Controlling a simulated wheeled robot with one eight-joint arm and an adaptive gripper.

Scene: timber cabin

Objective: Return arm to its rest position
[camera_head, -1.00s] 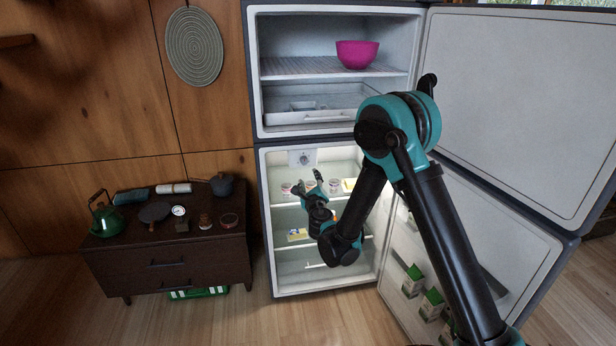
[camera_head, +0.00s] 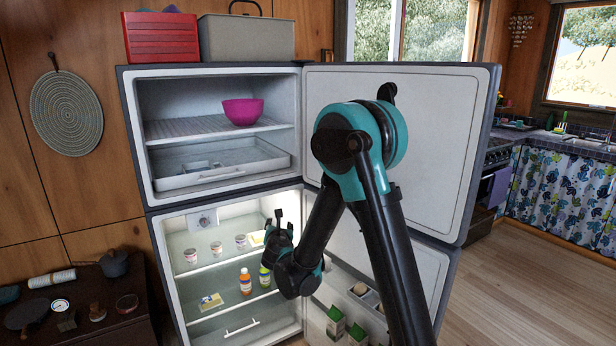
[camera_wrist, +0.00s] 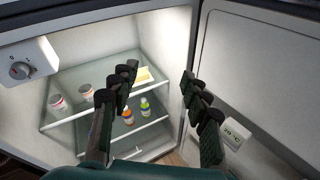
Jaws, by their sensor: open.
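My gripper (camera_head: 273,226) is open and empty in the head view, in front of the right part of the open lower fridge compartment. My arm is bent, with its teal elbow raised in front of the upper door. In the wrist view my gripper (camera_wrist: 157,92) shows its two dark fingers spread wide, with nothing between them. The fridge shelves (camera_wrist: 62,100) lie beyond the left finger and the fridge door (camera_wrist: 265,95) is to the right. I see no contact between the fingers and anything.
The fridge's upper door (camera_head: 420,125) stands open to the right. A pink bowl (camera_head: 243,111) sits in the upper compartment. Small jars, an orange bottle (camera_head: 245,281) and a yellow packet (camera_head: 210,301) are on the lower shelves. A dark cabinet (camera_head: 95,325) stands at left. Floor (camera_head: 520,290) is clear at right.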

